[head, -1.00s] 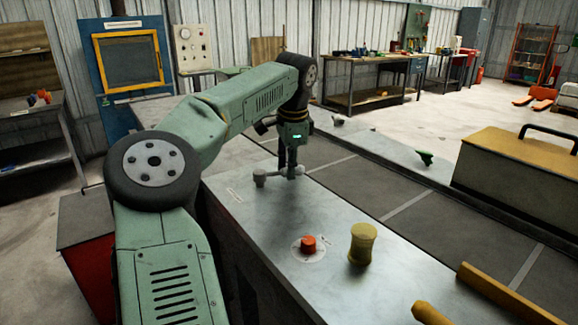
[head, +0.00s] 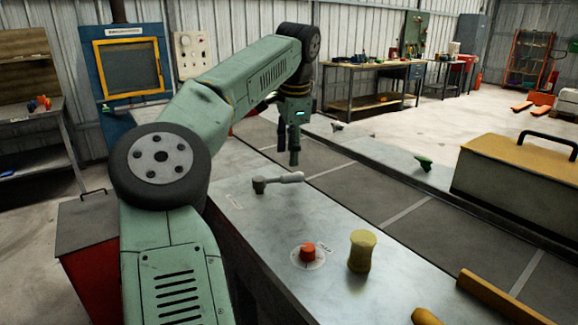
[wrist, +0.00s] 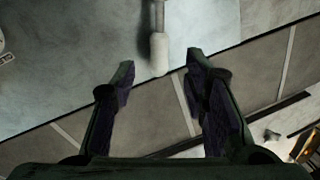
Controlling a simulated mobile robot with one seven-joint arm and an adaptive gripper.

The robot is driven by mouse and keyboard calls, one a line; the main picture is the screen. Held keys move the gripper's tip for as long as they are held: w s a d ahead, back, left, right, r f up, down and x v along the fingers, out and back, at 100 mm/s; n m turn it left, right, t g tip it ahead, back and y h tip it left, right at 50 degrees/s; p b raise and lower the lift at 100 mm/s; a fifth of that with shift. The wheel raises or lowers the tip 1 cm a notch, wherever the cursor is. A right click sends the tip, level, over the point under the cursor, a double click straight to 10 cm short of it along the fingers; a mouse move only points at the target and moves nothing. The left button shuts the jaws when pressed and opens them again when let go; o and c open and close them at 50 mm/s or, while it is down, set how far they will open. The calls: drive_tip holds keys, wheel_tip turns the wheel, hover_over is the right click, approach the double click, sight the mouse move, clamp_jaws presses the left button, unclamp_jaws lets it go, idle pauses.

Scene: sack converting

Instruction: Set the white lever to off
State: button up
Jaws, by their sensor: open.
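The white lever (head: 282,179) lies on the metal top of the machine, with its grey pivot on the left and its pale handle pointing right toward the belt. Its handle also shows in the wrist view (wrist: 159,52), its tip near the gap between my fingertips. My gripper (head: 287,158) is open and empty, above and beyond the handle on the belt side. Both fingers show apart in the wrist view (wrist: 160,68). A small label (head: 235,201) lies left of the pivot; its text is too small to read.
A red knob (head: 308,250) on a round dial and a yellow spool-shaped knob (head: 362,251) stand nearer on the same top. The dark belt (head: 370,196) runs behind. A yellow-lidded box (head: 520,165) stands at the right. A green knob (head: 424,163) sits on the far rail.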

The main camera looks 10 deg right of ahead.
drive_tip(key=r, duration=0.2)
drive_tip(key=s+r, duration=0.1)
drive_tip(key=r, duration=0.1)
drive_tip(key=shift+r, duration=0.4)
